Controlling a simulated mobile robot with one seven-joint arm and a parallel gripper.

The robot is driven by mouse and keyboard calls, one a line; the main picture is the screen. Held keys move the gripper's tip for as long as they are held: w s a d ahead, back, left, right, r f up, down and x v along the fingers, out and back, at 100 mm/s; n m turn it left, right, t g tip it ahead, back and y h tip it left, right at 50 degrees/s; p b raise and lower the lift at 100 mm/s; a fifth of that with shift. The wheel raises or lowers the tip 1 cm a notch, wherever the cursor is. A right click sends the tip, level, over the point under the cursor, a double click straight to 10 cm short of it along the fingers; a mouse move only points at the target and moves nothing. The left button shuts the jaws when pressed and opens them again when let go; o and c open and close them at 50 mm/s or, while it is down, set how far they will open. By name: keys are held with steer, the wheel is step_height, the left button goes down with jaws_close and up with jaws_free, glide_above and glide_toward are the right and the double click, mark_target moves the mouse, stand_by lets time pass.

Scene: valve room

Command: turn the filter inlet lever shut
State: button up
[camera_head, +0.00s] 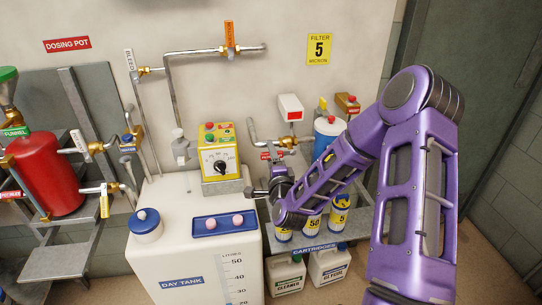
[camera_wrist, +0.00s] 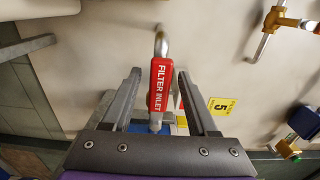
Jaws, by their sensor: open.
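The filter inlet lever (camera_wrist: 161,84) has a red sleeve with white "FILTER INLET" lettering. In the wrist view it stands upright in the picture, between my gripper's fingers. A small red piece (camera_head: 271,155) left of the blue filter housing (camera_head: 327,135) in the head view looks like the same lever, but its text is too small to read. My gripper (camera_wrist: 159,77) is open, with one finger on each side of the lever and visible gaps. I cannot tell whether the fingers reach its depth. In the head view my gripper (camera_head: 262,191) is beside the day tank, below the red piece.
The white day tank (camera_head: 180,230) with a yellow dosing unit (camera_head: 218,152) stands left of my gripper. Yellow-labelled cartridges (camera_head: 313,222) sit on a shelf below my arm, with jugs (camera_head: 287,275) underneath. A red dosing pot (camera_head: 45,172) and pipework are at far left.

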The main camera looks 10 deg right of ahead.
steer(key=shift+c, duration=0.3)
jaws_close()
stand_by(1.1)
